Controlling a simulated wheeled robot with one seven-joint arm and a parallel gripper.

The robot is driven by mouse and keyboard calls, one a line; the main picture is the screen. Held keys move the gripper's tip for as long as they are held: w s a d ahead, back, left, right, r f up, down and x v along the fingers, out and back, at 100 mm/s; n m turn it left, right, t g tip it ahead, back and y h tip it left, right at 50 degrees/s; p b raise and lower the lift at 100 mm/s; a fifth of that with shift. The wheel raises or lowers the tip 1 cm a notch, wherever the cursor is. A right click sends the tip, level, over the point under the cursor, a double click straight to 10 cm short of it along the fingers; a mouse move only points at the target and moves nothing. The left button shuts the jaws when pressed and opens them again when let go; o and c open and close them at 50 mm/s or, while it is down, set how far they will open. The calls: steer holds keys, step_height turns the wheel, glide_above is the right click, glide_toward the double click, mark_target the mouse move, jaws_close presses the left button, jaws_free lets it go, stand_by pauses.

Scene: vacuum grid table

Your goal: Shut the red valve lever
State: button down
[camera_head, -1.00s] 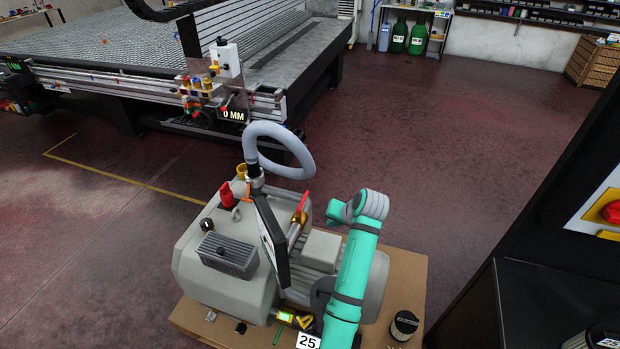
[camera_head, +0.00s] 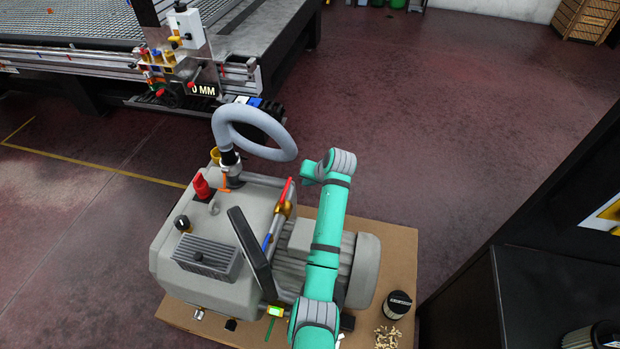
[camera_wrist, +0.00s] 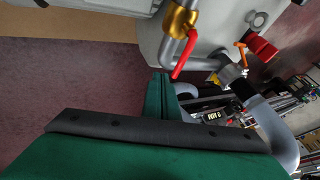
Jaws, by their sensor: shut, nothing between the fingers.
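The red valve lever (camera_head: 286,191) is on a brass valve (camera_head: 284,209) at the rear of the grey pump (camera_head: 205,275), pointing up and away from the pump body. In the wrist view the lever (camera_wrist: 186,54) slants down from the brass valve (camera_wrist: 181,18), beside the pipe. My gripper (camera_wrist: 162,88) is shut and empty, with its green tips close to the lever's free end; I cannot tell whether they touch.
A grey hose (camera_head: 258,125) loops up behind the pump near the lever. A red cap (camera_head: 201,187) and an orange handle (camera_wrist: 241,50) are close by. The pump stands on a brown base (camera_head: 396,250) with a black cylinder (camera_head: 397,303).

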mark_target(286, 190)
steer(key=w+a+f, duration=0.3)
steer(key=a+f, duration=0.1)
steer(key=shift+a+f, duration=0.2)
steer(key=shift+a, duration=0.1)
steer(key=shift+w, duration=0.1)
steer(key=shift+d, duration=0.1)
